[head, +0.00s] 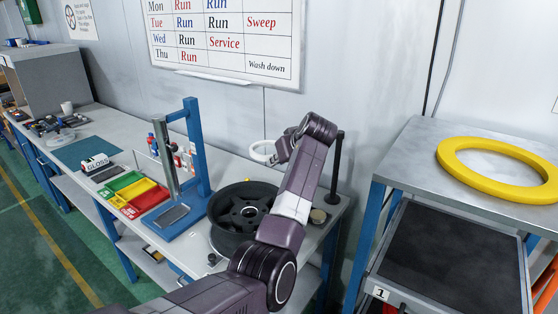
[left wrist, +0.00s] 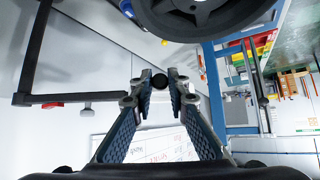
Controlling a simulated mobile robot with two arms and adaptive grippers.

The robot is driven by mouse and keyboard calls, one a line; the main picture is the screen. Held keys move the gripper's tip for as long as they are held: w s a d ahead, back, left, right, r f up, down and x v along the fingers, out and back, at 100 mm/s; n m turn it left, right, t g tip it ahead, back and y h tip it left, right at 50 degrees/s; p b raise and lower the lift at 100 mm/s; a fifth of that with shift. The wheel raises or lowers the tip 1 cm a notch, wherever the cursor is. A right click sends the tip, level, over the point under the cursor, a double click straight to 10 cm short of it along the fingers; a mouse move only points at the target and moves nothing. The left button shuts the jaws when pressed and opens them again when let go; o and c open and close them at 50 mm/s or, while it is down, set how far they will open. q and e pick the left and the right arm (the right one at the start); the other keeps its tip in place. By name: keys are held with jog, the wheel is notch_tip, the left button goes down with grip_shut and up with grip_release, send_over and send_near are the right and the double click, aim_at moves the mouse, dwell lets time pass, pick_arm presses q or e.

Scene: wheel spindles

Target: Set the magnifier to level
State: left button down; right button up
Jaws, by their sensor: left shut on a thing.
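The magnifier (head: 252,152) shows in the head view as a pale ring beside my left gripper (head: 279,153), above the bench behind the dark wheel (head: 226,208). Its exact tilt is hard to judge. A black post (head: 338,165) stands to its right. In the left wrist view, a dark arm (left wrist: 75,98) runs from a dark upright bar toward my left gripper (left wrist: 160,84). The fingers are closed around a small dark round part between their tips; the ring itself is not clear there. My right gripper is not in view.
A blue stand (head: 200,150) and red, yellow and green bins (head: 148,198) are left of the wheel. A cart (head: 410,150) with a yellow ring (head: 450,153) stands at the right. The wall with a whiteboard (head: 225,72) is close behind the bench.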

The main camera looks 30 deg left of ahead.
pick_arm(q)
jog(key=c, duration=1.8)
grip_release()
jog(key=shift+r, duration=0.2)
jog(key=shift+c, duration=0.2)
jog(key=v, duration=1.2)
jog(key=shift+d, duration=0.2)
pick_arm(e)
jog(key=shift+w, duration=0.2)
pick_arm(q)
jog(key=shift+f, duration=0.15)
